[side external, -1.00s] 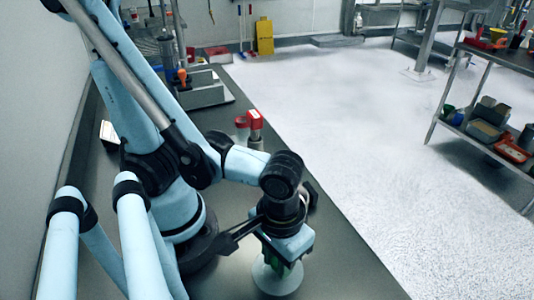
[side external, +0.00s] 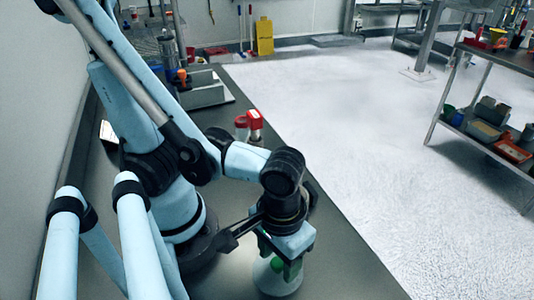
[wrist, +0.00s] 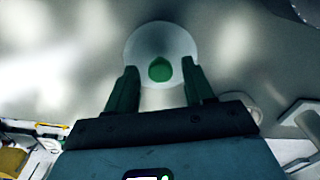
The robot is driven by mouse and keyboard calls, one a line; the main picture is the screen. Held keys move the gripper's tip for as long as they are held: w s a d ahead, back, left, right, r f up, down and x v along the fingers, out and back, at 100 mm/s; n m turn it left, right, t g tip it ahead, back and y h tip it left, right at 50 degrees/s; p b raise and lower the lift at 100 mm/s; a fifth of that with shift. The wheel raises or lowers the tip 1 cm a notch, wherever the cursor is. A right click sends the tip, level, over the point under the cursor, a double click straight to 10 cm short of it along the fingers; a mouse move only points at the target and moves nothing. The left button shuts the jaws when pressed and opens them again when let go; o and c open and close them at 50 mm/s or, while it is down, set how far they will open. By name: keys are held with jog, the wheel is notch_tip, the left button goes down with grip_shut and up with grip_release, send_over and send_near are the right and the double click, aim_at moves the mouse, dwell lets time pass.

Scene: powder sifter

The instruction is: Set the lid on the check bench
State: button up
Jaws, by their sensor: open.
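The lid (side external: 266,281) is a pale, translucent disc with a green knob, lying on the dark bench (side external: 345,255) at the bottom of the side view. In the wrist view the lid (wrist: 160,42) shows whole, with its green knob (wrist: 160,69) toward my gripper. My gripper (side external: 286,272) points down over the lid. In the wrist view its two green fingers (wrist: 159,72) stand apart on either side of the knob, with gaps showing between. Part of the lid is hidden behind the gripper in the side view.
Two red-capped containers (side external: 254,124) stand farther along the bench. A grey metal box (side external: 203,90) sits beyond them. The bench's right edge drops to a pale floor (side external: 330,120). A metal shelf cart (side external: 490,120) stands at the right.

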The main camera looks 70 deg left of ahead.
aim_at(279, 261)
jog(key=shift+r, duration=5.65)
jog(key=w+a+m+t, duration=0.3)
jog(key=w+a+t, duration=0.4)
jog(key=w+a, duration=0.7)
jog(key=shift+f+m, duration=0.15)
jog(key=shift+m, duration=0.15)
